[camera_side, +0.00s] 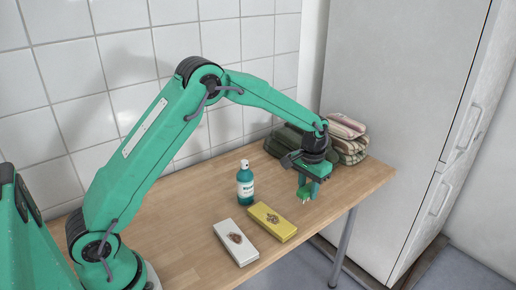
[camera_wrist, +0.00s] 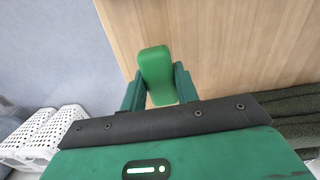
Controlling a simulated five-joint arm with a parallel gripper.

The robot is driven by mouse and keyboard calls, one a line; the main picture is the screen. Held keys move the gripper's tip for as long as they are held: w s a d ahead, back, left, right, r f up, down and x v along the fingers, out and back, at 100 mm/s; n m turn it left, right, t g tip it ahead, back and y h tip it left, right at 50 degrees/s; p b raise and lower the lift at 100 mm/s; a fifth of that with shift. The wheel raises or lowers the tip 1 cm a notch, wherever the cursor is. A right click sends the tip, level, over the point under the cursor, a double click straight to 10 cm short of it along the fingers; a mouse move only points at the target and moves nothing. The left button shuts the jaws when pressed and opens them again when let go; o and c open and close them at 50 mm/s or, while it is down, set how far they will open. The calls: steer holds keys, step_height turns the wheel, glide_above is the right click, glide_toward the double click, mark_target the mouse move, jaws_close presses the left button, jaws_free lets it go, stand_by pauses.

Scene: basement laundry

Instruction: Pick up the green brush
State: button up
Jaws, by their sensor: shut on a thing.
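The green brush (camera_wrist: 155,64) is a rounded green block between my two fingers in the wrist view. My gripper (camera_wrist: 159,92) is shut on it, one finger at each side. In the side view my gripper (camera_side: 309,186) points down near the right part of the table, and the brush (camera_side: 305,195) shows below it, with pale bristles on its underside. Part of the brush is hidden by the fingers. I cannot tell whether it touches the table or is just above it.
White baskets (camera_wrist: 43,133) are beyond the table edge. A grey cabinet (camera_side: 395,110) stands right.

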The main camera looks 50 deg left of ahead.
steer(key=s+d+r, duration=0.6)
steer(key=d, duration=0.3)
steer(key=shift+s+d+r, duration=0.25)
steer(key=shift+d, duration=0.05)
